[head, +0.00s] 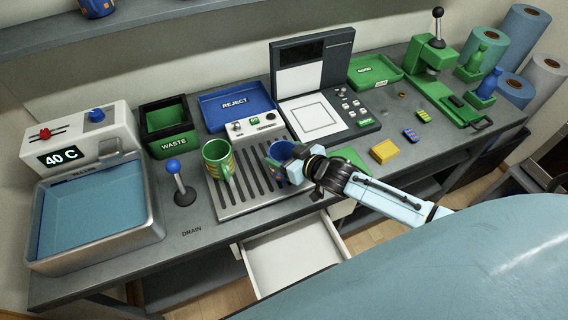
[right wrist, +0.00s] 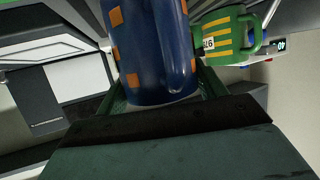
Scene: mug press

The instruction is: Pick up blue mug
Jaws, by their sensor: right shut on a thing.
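The blue mug (head: 281,151) is at the right part of the slotted metal drain tray (head: 240,202). In the right wrist view the blue mug (right wrist: 150,50) has orange squares and sits between the fingers. My right gripper (head: 288,168) is shut on the blue mug; its fingers also show in the right wrist view (right wrist: 160,100). Whether the mug touches the tray is hidden by the gripper. A green mug (head: 217,158) with yellow marks stands upright on the tray to the left; it also shows in the right wrist view (right wrist: 225,35). My left gripper is out of view.
A sink (head: 150,237) is at the left, beside a blue-knobbed lever (head: 183,188). A green WASTE bin (head: 168,125) and a blue REJECT tray (head: 237,106) stand behind. A yellow block (head: 384,151) lies right of the gripper. An open white drawer (head: 290,256) sticks out below the bench.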

